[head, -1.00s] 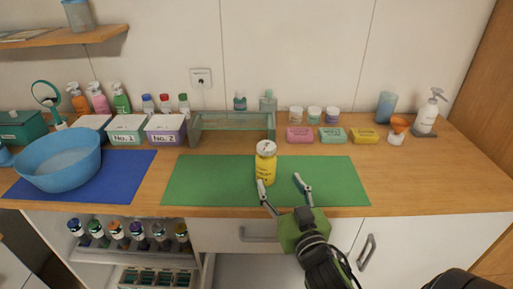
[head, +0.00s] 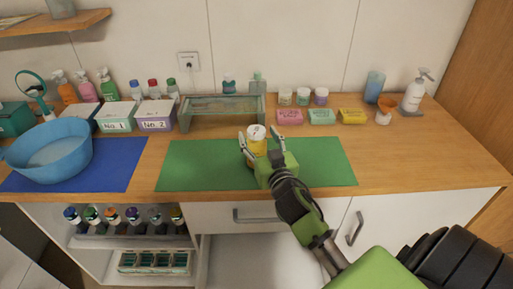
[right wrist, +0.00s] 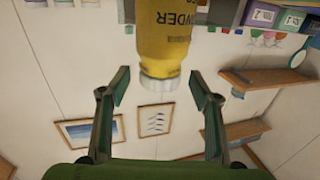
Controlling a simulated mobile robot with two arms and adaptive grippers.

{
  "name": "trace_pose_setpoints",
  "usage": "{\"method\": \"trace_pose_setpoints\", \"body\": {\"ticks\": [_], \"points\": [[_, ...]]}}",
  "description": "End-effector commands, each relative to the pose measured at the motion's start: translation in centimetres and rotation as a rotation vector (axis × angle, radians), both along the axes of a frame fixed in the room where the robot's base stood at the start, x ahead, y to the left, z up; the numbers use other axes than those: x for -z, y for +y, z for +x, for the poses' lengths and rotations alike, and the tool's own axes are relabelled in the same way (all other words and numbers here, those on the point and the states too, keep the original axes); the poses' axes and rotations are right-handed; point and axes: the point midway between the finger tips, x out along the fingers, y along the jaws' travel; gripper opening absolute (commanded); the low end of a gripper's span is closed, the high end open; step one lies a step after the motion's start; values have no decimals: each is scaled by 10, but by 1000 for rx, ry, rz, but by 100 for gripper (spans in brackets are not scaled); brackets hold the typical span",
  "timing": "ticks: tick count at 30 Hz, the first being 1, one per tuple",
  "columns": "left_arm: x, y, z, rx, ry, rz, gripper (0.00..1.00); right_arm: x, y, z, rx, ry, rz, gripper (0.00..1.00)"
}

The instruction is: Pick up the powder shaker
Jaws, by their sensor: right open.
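The powder shaker (head: 257,147) is a yellow bottle with a white cap, standing upright on the green mat (head: 325,165). My right gripper (head: 261,141) is open, with one finger on each side of the shaker near its top. In the right wrist view the shaker (right wrist: 165,38) appears upside down, its lettering partly cut off by the top edge. There the open fingers of my right gripper (right wrist: 159,80) are on either side of its cap, with visible gaps. The gripper's palm hides part of the shaker in the head view. My left gripper is not in view.
A greenish rack (head: 222,119) stands behind the mat. Pink (head: 289,117), teal (head: 321,117) and yellow soap bars (head: 352,117) lie behind right. A blue basin (head: 50,150) sits on a blue mat (head: 110,178) at left. The counter right of the green mat is clear.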

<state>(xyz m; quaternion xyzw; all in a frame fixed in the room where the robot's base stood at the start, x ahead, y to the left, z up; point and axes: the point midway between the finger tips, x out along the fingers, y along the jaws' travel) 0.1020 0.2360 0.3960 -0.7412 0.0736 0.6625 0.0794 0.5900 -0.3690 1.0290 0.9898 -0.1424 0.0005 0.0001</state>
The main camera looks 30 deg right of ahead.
Motion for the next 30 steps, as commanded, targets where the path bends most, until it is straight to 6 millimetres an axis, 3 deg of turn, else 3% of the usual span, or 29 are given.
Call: {"method": "trace_pose_setpoints", "body": {"ticks": [6,13,20,30], "points": [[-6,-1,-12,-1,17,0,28,-1,-6,22,-1,0,-1,58],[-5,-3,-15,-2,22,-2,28,0,-6,22,-1,0,0,58],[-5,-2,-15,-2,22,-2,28,0,-6,22,0,0,0,3],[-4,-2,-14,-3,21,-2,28,-3,-7,22,0,-1,0,0]]}}
